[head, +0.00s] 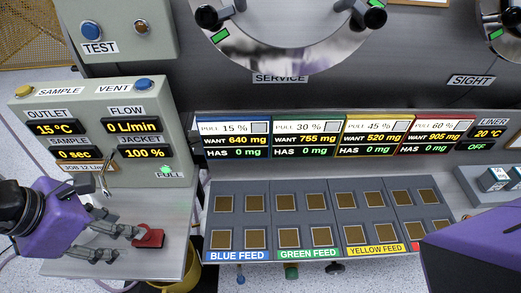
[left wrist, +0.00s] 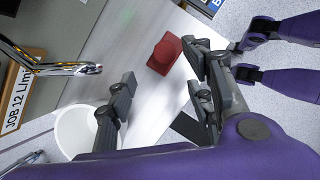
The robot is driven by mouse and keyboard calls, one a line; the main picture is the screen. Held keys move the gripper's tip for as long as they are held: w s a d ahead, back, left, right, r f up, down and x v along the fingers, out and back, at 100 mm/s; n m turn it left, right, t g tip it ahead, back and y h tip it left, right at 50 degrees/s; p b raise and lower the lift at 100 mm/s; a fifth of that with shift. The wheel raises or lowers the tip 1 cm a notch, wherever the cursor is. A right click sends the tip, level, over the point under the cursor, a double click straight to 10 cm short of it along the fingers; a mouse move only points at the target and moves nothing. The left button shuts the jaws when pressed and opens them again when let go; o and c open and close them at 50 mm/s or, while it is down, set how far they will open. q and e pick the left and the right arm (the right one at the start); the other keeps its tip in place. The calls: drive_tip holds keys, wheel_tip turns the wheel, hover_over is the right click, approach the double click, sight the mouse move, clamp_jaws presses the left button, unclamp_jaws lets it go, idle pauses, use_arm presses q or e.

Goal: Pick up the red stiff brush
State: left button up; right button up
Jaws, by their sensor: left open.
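The red brush (head: 148,237) lies on the grey bench at the left, near its front edge. It looks like a small red block with a raised top; its bristles cannot be made out. It also shows in the left wrist view (left wrist: 164,54). My left gripper (head: 122,243) is open and empty. Its fingers point toward the brush from the left, and the brush appears just beyond the fingertips in the left wrist view. Whether a finger touches it cannot be told. My right gripper is not in view; only a purple part of mine shows at the lower right.
A metal spout (left wrist: 55,68) and a white round container (left wrist: 82,130) are close to the left gripper. A control panel (head: 95,130) stands behind the bench. A yellow bucket (head: 192,272) is below the front edge. Feed trays (head: 300,222) lie to the right.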

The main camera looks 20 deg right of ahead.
sight(146, 236)
use_arm(q)
drive_tip(key=x, duration=0.6)
drive_tip(key=shift+d+f+p, duration=0.1)
drive_tip(key=shift+d+p, duration=0.2)
drive_tip(key=shift+d, duration=0.05)
drive_tip(key=shift+c, duration=0.3)
drive_tip(key=c, duration=1.1)
drive_tip(key=shift+o, duration=0.2)
